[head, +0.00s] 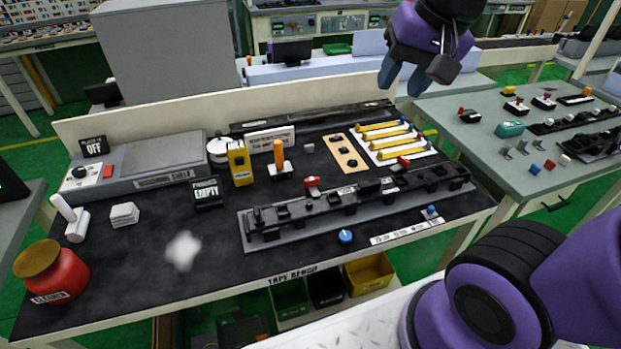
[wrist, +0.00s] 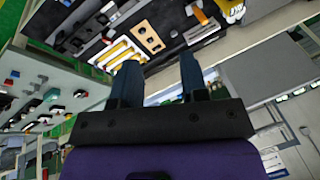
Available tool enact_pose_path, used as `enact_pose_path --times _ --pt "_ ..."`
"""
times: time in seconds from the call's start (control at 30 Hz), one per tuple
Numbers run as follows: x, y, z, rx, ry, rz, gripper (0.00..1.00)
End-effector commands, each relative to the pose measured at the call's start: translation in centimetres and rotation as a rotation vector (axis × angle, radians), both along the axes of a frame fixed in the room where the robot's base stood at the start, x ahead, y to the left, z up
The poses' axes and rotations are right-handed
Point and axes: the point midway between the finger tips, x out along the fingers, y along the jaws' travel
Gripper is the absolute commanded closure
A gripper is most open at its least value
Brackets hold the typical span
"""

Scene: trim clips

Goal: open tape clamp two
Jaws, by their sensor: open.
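A long dark trim piece with clamps lies on a grey fixture (head: 262,243) on the black bench. A red clamp handle (head: 312,183) stands near the fixture's middle back and another red handle (head: 403,162) is farther right. Blue knobs sit along the front, one near the middle (head: 345,236) and one at the right (head: 431,210). I cannot tell which part is tape clamp two. My gripper (head: 403,82) is open and empty, high above the back right of the bench, well apart from the fixture. Its two fingers also show in the wrist view (wrist: 160,78).
A yellow device (head: 239,164), an orange-handled tool (head: 279,157) and a tray of yellow strips (head: 400,143) stand behind the fixture. A red jar (head: 55,274) is at the front left. A second grey table (head: 484,133) with small parts is at right.

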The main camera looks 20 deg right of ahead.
Motion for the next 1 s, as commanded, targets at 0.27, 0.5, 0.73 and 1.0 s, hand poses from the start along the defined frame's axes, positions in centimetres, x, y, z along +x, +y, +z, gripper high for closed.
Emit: enact_pose_path --times 0.27,0.5,0.73,1.0 --pt "5.9 2.2 -4.4 0.131 0.189 -0.290 0.60" --pt "10.2 4.2 -9.2 0.163 0.321 -0.570 0.60" --pt "13.4 6.1 -14.4 0.136 0.397 -0.853 0.60" --pt "16.2 7.7 -19.7 0.078 0.397 -1.143 0.60"
